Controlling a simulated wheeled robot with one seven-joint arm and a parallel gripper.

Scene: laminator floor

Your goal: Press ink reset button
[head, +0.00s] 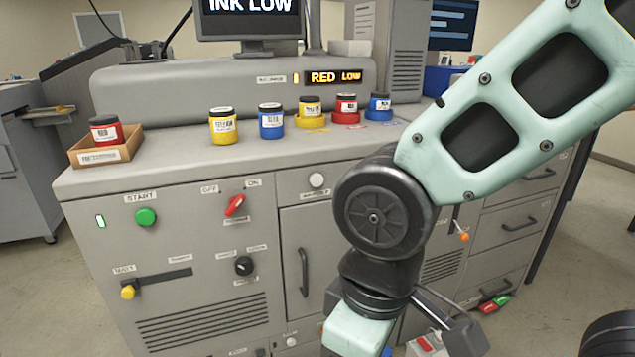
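A round white button (317,180) sits on the machine's front panel, above a small label I cannot read clearly. It is in plain view, left of my arm's black joint. A second white button (291,341) is low on the front; its label is also unreadable, so I cannot tell for sure which is the ink reset. An amber display (336,77) reads "RED LOW", and the monitor (250,18) above reads "INK LOW". My arm crosses the right half and runs down past the bottom edge. My gripper is not visible.
Yellow, blue and red ink jars stand on the machine top (180,163); a red jar (106,130) sits in a cardboard box (126,149). A green start button (146,217), red switch (235,206), black knob (244,266) and door handle (303,272) are on the front.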

